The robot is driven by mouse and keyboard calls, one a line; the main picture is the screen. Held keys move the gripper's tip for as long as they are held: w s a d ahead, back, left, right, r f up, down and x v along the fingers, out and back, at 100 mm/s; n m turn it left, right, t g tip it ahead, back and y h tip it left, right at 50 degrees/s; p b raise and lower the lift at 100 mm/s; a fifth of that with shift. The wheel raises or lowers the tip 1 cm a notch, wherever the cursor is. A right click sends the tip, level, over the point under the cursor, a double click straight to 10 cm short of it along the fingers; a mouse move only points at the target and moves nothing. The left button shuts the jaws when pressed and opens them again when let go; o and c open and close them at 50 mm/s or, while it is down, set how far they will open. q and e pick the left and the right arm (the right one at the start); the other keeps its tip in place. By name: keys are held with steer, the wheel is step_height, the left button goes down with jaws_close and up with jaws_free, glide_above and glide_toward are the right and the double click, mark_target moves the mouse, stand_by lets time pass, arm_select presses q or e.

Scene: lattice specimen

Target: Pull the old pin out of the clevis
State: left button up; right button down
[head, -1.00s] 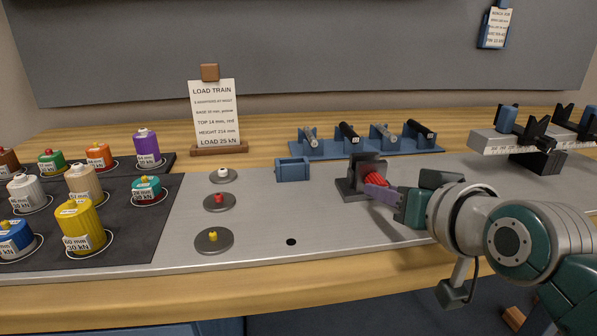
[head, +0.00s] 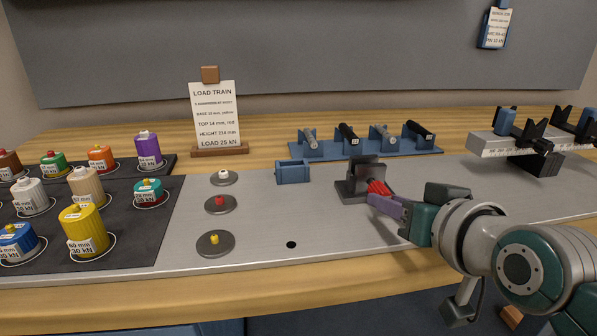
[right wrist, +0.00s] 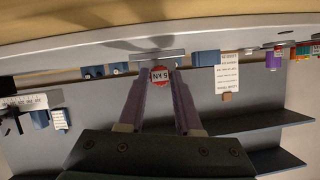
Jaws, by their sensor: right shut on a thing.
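The clevis (head: 353,188) is a dark grey block with an upright plate, standing on the metal plate right of centre in the head view. The old pin (head: 378,187) shows a ribbed red head at the clevis's front right side. My right gripper (head: 376,197) is shut on the red head, its purple fingers at the clevis. In the right wrist view the pin's round red end (right wrist: 160,75) with a white label sits between the fingertips, against the grey clevis (right wrist: 158,55). I cannot tell how much of the shank is inside the clevis. My left gripper is not in view.
A small blue open tray (head: 293,171) stands left of the clevis. Behind is a blue rack (head: 350,152) holding several pins. Three grey discs (head: 214,244) lie to the left, near several labelled weights. A V-block fixture (head: 530,143) stands at the right. The front metal surface is mostly clear.

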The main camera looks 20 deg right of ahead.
steer(key=shift+s+a+r+p, duration=0.1)
steer(key=shift+s+a+p, duration=0.15)
steer(key=shift+s+p, duration=0.55)
steer(key=shift+s+a+p, duration=0.2)
steer(key=shift+s+p, duration=0.05)
steer(key=shift+s, duration=0.95)
steer(key=shift+s+a+p, duration=0.2)
steer(key=shift+s+p, duration=0.1)
steer(key=shift+s, duration=0.4)
steer(key=shift+s+a+p, duration=0.15)
steer(key=shift+s+p, duration=0.15)
steer(key=shift+s, duration=0.35)
